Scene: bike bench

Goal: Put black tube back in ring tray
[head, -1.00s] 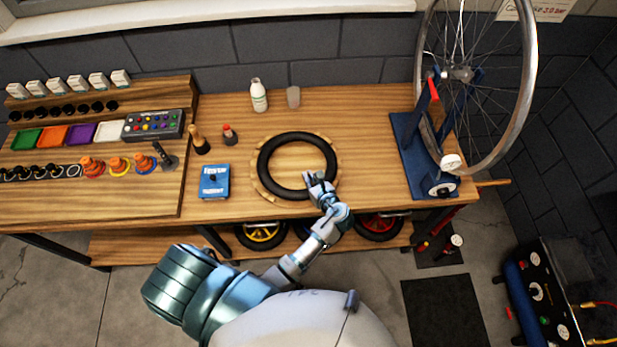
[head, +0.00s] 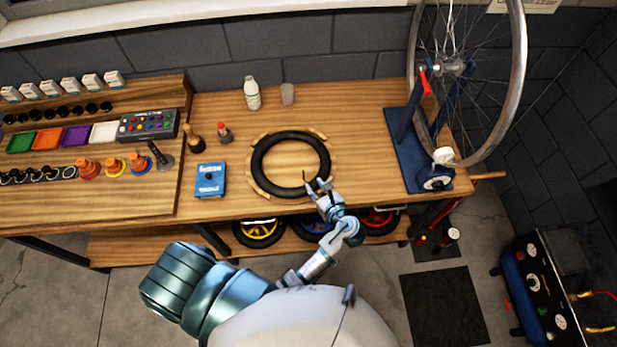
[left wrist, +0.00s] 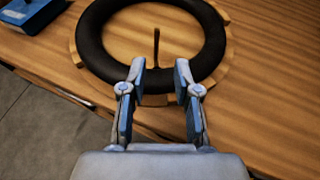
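The black tube (head: 256,156) is a thick round ring lying flat on the wooden ring tray (head: 257,188) at the bench's front middle. Parts of the tray's rim show around it; I cannot tell whether the tube is fully seated. In the left wrist view the tube (left wrist: 93,40) shows a thin dark stem (left wrist: 156,45) pointing inward from its near side. My left gripper (head: 315,183) is at the tube's near right edge. In the left wrist view its blue-padded fingers (left wrist: 160,68) are apart, over the tube's near side, with nothing visibly clamped. My right gripper is out of view.
A blue box (head: 210,180) lies left of the tray. A wheel stand (head: 410,150) is at the right. Small wheels (head: 258,233) sit on the shelf below.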

